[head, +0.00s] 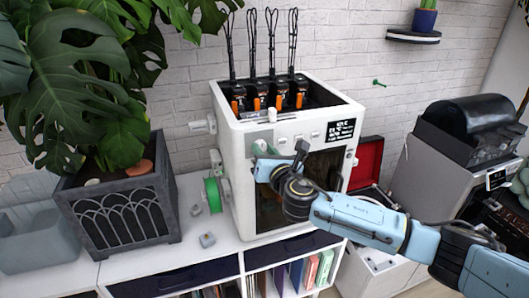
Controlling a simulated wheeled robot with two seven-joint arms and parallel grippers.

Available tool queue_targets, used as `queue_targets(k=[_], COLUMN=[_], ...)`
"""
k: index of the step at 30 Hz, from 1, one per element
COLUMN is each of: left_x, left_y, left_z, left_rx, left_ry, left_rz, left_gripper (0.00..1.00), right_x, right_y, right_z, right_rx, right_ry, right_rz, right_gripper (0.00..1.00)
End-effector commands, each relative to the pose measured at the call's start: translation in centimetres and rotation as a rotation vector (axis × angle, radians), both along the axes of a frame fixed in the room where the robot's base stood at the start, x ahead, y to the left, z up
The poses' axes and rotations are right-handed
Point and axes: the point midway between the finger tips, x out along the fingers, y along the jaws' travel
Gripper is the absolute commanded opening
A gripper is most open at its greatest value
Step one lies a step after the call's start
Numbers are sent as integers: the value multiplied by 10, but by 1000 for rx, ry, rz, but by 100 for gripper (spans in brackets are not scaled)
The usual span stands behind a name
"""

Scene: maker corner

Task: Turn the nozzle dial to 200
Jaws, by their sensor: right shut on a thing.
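The white printer-like machine (231,190) stands on the white cabinet, with a row of small controls along the top of its front. My right gripper (261,148) reaches in from the right and is at the left end of this row, just below a grey-green patch (262,135) on the front. It is shut on a small control there, which I take to be the nozzle dial. The fingers hide most of the dial, so its setting cannot be read. A black label with white text (341,131) is at the right end of the row. My left gripper is not in view.
A large plant in a dark planter (122,215) stands at the left. Small grey pieces (207,240) lie on the cabinet top (190,258). An open red-lined case (367,160) is at the right.

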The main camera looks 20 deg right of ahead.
Motion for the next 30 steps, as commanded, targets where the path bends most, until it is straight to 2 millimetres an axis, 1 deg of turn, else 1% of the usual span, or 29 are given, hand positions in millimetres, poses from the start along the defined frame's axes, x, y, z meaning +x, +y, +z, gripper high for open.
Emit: queue_targets(k=[15,30], left_x=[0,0], left_y=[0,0], left_z=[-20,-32], left_rx=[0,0], left_ry=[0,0], left_rz=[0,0], left_gripper=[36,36], right_x=[0,0], right_y=[0,0], right_z=[-3,-3], right_rx=[457,899], right_ry=[15,30], right_rz=[0,-1], right_gripper=[7,7])
